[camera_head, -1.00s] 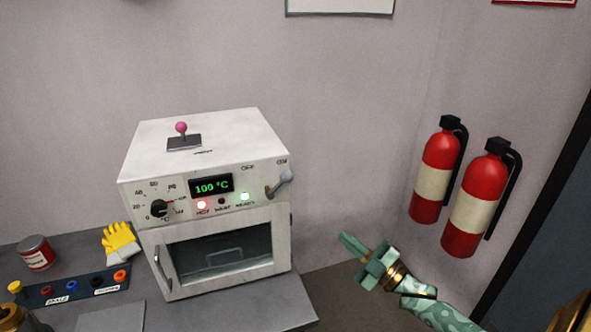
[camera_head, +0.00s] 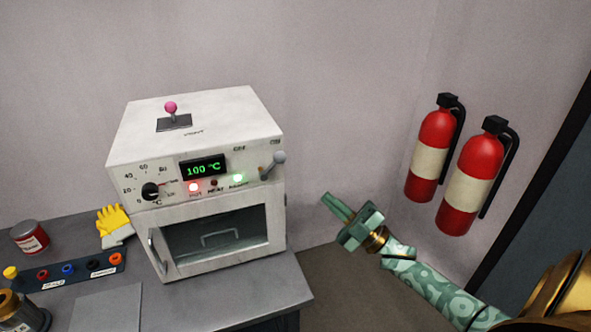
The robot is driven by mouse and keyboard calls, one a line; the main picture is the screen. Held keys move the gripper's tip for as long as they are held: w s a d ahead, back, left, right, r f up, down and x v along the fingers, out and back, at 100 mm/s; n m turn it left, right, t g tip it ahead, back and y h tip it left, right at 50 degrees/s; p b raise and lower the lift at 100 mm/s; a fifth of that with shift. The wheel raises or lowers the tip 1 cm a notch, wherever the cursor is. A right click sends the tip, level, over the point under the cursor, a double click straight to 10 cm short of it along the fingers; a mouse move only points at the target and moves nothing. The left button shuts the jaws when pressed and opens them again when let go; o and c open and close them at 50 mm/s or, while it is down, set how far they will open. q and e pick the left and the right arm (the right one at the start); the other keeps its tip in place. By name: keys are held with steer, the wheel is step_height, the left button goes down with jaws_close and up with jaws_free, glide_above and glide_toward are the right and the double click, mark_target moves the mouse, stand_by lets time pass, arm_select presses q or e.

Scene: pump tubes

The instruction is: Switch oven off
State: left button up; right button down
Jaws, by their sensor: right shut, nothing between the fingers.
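The white oven (camera_head: 205,248) stands on the grey bench, its glass door shut. Its display (camera_head: 204,167) reads 100 °C in green. A red light and a green light are lit below it. The grey on/off lever (camera_head: 273,164) at the right of the front panel tilts up and right, toward the ON label. A black temperature dial (camera_head: 151,191) is at the left. My right gripper (camera_head: 338,207) is shut and empty, to the right of the oven and below the lever, apart from both. At the bottom left, a dark and brass part (camera_head: 22,308) shows; no left fingers are visible.
A pink-knobbed toggle (camera_head: 171,110) is on the oven's top. A yellow glove (camera_head: 113,222), a red can (camera_head: 30,238) and a strip of coloured sockets (camera_head: 72,274) are left of the oven. Two red extinguishers (camera_head: 432,150) hang on the right wall.

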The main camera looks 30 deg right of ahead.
steer(key=p, duration=0.1)
glide_toward(273, 165)
steer(key=w+r, duration=0.3)
steer(key=w, duration=0.1)
steer(key=shift+w+r, duration=0.1)
steer(key=shift+r, duration=0.3)
